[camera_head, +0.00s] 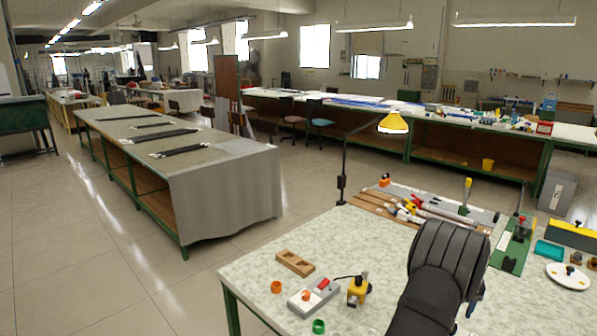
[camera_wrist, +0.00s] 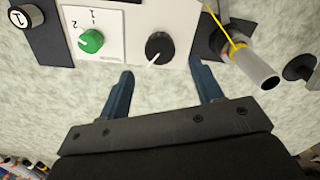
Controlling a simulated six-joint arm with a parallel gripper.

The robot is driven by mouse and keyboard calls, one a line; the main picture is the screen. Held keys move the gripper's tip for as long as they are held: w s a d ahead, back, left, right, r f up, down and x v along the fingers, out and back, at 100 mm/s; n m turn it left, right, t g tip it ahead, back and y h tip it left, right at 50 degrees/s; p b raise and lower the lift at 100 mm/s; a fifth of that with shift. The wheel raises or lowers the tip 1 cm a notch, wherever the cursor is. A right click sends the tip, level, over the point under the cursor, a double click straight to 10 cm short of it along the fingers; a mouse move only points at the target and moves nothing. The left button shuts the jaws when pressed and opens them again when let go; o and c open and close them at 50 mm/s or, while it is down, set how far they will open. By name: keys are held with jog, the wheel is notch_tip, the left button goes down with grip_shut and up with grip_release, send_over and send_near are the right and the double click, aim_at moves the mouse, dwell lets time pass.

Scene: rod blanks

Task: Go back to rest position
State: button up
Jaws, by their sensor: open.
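My gripper (camera_wrist: 162,70) shows in the wrist view as two dark blue fingers, spread wide apart with nothing between them. The pale mottled tabletop shows between and below the fingers. Beyond the fingertips lies a white panel with a green knob (camera_wrist: 91,41) and a black knob (camera_wrist: 159,47). A grey tube (camera_wrist: 256,70) with a yellow strip over it lies just right of the right finger, apart from it. In the head view my dark arm stands over the front right of the worktable (camera_head: 345,245) and hides most of the gripper.
A wooden block (camera_head: 295,263), a grey box with red parts (camera_head: 314,295) and a yellow device (camera_head: 358,291) are left of my arm. Behind are rods on a board, a desk lamp (camera_head: 393,124) and a green fixture (camera_head: 512,245). A white disc (camera_head: 568,277) is right. The table's left middle is clear.

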notch_tip(320, 180, down, 6)
jog(key=shift+r, duration=0.25)
jog(key=shift+r, duration=0.1)
